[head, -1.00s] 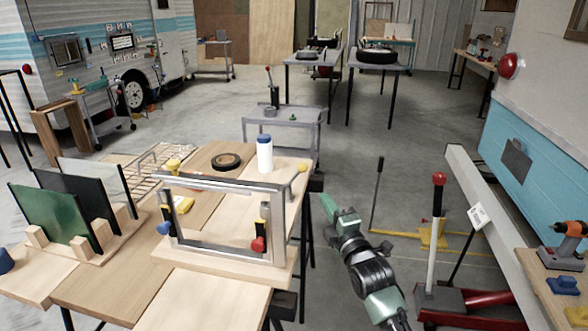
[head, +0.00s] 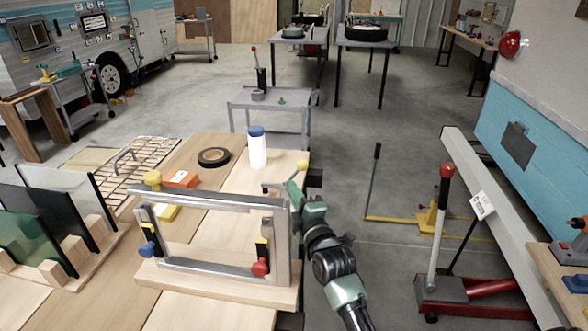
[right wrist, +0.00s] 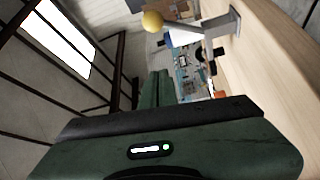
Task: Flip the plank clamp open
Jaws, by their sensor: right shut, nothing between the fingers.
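The plank clamp (head: 284,186) is at the right edge of the wooden work table, with a grey lever arm and a yellow ball knob (head: 302,165). In the right wrist view the lever (right wrist: 182,28) reaches from a grey bracket (right wrist: 222,24) on the pale wood to the yellow ball (right wrist: 152,22). My right gripper (head: 294,189) is shut and empty, close beside the clamp just off the table edge. Its fingers (right wrist: 160,88) point past the lever; I see no clear contact. Part of the clamp is hidden behind the gripper in the head view. My left gripper is not in view.
A metal frame (head: 210,199) with red and blue knobs stands on the table, left of the gripper. A grey cart (head: 272,98) stands beyond.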

